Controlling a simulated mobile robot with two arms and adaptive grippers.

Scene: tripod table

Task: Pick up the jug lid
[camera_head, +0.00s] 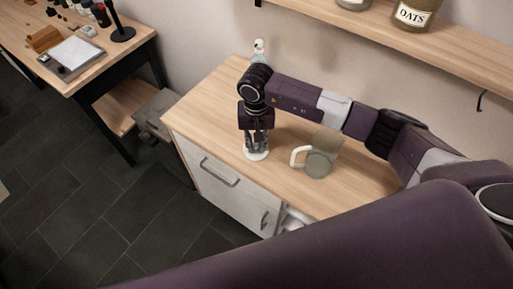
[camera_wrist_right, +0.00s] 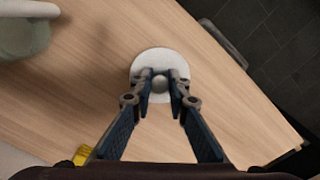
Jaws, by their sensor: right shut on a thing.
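The jug lid (camera_head: 257,155) is a white disc, low at the wooden cabinet top near its left front part. In the right wrist view the lid (camera_wrist_right: 158,60) shows as a round white plate with a grey knob. My right gripper (camera_head: 257,146) points straight down over it. In the wrist view the right gripper's fingertips (camera_wrist_right: 160,80) are closed around the knob. I cannot tell whether the lid touches the wood. The jug (camera_head: 322,158), grey-green with a white handle, stands open-topped to the right. My left gripper is not in view.
A clear bottle (camera_head: 259,50) stands behind my right arm near the wall. A shelf (camera_head: 390,40) with a jar marked OATS (camera_head: 413,14) hangs above. Another table (camera_head: 75,62) with several items stands at left. The cabinet top (camera_head: 215,110) is clear left of the gripper.

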